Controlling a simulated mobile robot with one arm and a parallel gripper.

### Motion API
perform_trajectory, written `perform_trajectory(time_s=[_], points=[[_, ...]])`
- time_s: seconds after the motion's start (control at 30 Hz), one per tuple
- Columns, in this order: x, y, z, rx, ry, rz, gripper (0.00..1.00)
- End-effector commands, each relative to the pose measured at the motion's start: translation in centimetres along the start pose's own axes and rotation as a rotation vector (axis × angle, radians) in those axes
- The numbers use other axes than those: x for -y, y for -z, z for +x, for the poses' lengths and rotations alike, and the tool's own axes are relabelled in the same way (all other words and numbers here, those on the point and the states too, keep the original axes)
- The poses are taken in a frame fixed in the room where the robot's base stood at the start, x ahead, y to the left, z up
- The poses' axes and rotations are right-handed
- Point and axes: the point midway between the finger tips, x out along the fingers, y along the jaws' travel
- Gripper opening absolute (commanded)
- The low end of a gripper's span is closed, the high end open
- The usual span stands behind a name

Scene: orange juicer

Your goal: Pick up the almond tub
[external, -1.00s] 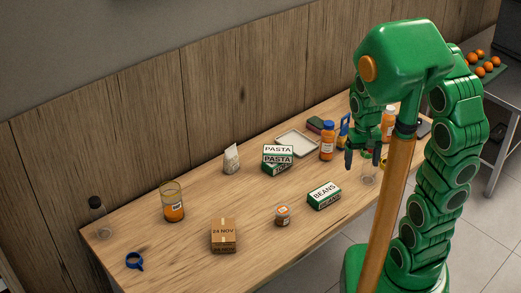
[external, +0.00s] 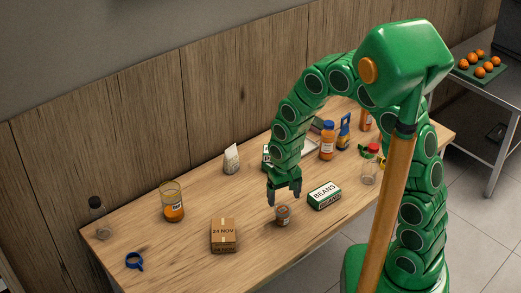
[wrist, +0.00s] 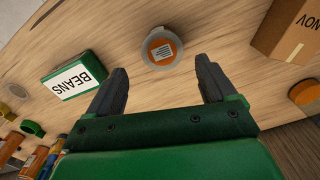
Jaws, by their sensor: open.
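The almond tub is most likely the small round tub (external: 283,215) with a grey rim and an orange label, standing on the wooden table between the date box and the beans box. In the wrist view the tub (wrist: 162,48) shows from above, ahead of the fingertips and between their lines. My gripper (external: 285,197) is just above the tub in the external view, pointing down, with its fingers apart and nothing between them. In the wrist view my gripper (wrist: 161,75) is open and apart from the tub. The label's words are too small to read.
A green beans box (external: 324,196) stands close right of the tub, and a cardboard box (external: 223,236) marked 24 NOV stands to its left. A juice jar (external: 172,203), a white bag (external: 231,159) and a blue ring (external: 134,261) are farther left. Bottles (external: 327,141) crowd the right.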

Motion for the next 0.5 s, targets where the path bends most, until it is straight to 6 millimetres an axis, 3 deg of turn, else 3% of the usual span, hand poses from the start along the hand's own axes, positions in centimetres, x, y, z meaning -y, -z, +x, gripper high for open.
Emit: perform_trajectory(time_s=[0.5], points=[[0.6,-0.1,3.2,0.000,0.000,-0.007,0.84]])
